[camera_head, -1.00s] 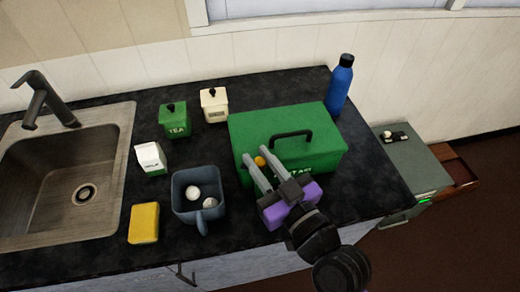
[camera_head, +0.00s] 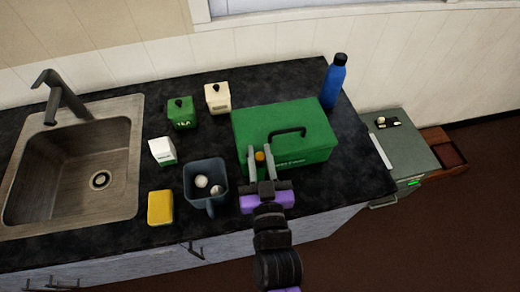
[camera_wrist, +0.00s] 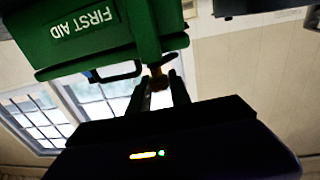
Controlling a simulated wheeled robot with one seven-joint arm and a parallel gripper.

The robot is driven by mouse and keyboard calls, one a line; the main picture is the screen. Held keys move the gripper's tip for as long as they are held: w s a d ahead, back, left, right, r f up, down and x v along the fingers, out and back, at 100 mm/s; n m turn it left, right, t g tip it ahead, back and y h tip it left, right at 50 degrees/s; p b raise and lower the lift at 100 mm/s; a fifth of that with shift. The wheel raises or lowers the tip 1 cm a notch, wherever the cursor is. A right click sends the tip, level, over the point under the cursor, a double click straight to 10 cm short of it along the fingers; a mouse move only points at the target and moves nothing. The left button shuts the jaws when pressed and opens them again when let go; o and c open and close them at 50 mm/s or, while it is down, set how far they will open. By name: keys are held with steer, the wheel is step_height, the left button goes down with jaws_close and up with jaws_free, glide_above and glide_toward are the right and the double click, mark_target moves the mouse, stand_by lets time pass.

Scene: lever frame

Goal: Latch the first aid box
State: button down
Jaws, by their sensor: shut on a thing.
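The green first aid box (camera_head: 262,122) stands closed-looking on the dark counter, with a black handle (camera_head: 288,131) on top. Its "FIRST AID" lettering shows in the wrist view (camera_wrist: 115,42), where the box fills the upper left. A small orange knob (camera_head: 260,156) sits at the box's front, between the fingers of my gripper (camera_head: 259,153). In the wrist view my gripper (camera_wrist: 161,84) is shut on this knob (camera_wrist: 156,80), which looks dark orange. The fingers partly hide how the knob joins the box, and I cannot tell whether the latch is fastened.
A grey mug (camera_head: 206,181) with white balls, a yellow sponge (camera_head: 160,207) and a milk carton (camera_head: 162,151) stand to the left. Canisters (camera_head: 181,112) are behind, and a blue bottle (camera_head: 334,82) is behind right. A sink (camera_head: 128,185) is far left.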

steer(key=shift+f+m+h+b, duration=0.15)
steer(key=shift+m+h+b, duration=0.15)
steer(key=shift+m+h, duration=1.65)
steer(key=shift+m+g+h+b, duration=0.15)
steer(key=shift+m+h+b, duration=0.5)
steer(key=shift+h, duration=0.8)
steer(key=shift+m+g+h+b, duration=0.15)
steer(key=shift+m+h+b, duration=0.4)
steer(key=shift+h, duration=1.15)
steer(key=c, duration=1.2)
jaws_free()
steer(key=shift+b+v, duration=1.15)
steer(key=shift+v, duration=2.75)
